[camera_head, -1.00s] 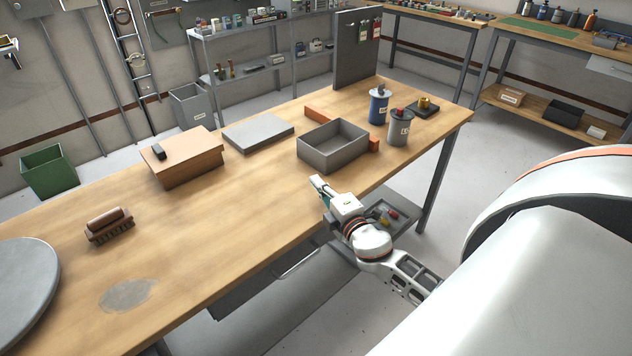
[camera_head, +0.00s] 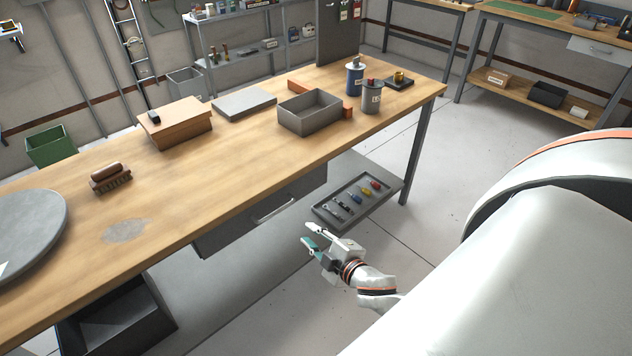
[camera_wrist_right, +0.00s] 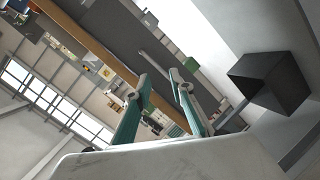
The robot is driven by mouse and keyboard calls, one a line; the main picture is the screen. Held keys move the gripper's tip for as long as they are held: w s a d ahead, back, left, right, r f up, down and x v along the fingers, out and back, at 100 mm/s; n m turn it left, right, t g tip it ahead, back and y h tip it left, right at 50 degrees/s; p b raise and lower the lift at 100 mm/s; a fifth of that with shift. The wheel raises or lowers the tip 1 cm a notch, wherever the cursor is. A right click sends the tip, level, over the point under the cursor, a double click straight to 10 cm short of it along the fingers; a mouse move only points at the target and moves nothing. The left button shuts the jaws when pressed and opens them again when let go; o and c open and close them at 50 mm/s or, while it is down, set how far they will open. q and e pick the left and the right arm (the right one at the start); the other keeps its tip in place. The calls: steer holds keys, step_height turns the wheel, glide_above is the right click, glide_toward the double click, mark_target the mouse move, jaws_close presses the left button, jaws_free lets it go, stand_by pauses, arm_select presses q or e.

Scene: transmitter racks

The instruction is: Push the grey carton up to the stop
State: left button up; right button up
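The grey carton (camera_head: 309,124), an open-topped box, sits upright toward the right end of the wooden workbench. An orange-brown bar (camera_head: 347,108), which looks like the stop, shows behind it at both sides. The carton hides the bar's middle, so I cannot tell whether they touch. My right gripper (camera_head: 307,236) is off the bench's front edge, lower and nearer than the carton, and clear of it. In the right wrist view its teal-padded fingers (camera_wrist_right: 160,76) are apart with nothing between them. My left gripper is not in view.
A tool tray (camera_head: 357,200) rests below the bench top. The bench's front middle is clear.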

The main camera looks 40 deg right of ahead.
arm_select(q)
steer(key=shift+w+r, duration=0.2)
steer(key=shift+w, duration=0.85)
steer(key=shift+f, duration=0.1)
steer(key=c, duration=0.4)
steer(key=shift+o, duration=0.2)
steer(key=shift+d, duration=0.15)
arm_select(e)
steer(key=s+a+f+m+g+y, duration=0.1)
steer(key=s+a+f+m+g, duration=0.1)
steer(key=s+a, duration=0.4)
steer(key=s+a+f+m+g+y, duration=0.2)
steer(key=s+a+f+m, duration=0.2)
steer(key=s+a+f, duration=0.3)
steer(key=shift+a, duration=0.15)
